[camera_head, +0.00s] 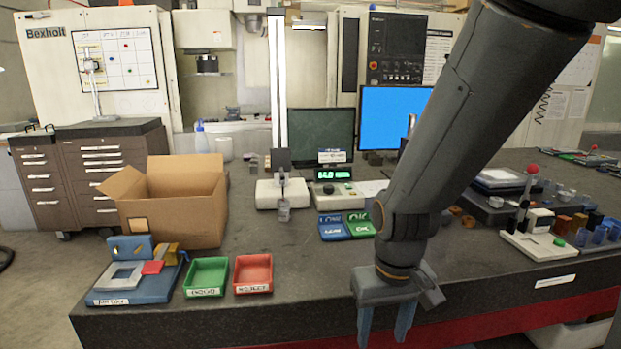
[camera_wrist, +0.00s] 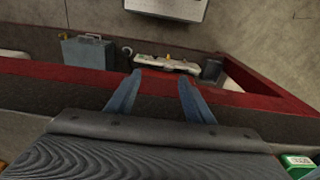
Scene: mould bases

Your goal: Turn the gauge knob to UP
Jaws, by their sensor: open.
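The gauge readout box (camera_head: 338,197) is a small pale unit near the middle of the table, with a lit green display (camera_head: 333,174) above it. A dark round knob (camera_head: 328,189) seems to sit on its front, but it is too small to read its setting. A gauge stand (camera_head: 280,193) with a white base and tall column is just left of it. My gripper (camera_head: 385,332) points down at the table's front edge, well nearer than the gauge and to its right. Its two blue fingers are apart and empty, also in the wrist view (camera_wrist: 158,92), where no gauge shows.
Blue and green LOW and OK trays (camera_head: 334,237) lie in front of the gauge. An open cardboard box (camera_head: 190,206), green bin (camera_head: 206,277) and red bin (camera_head: 253,273) stand left. Small blocks and a white fixture (camera_head: 540,246) crowd the right. The front middle of the table is clear.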

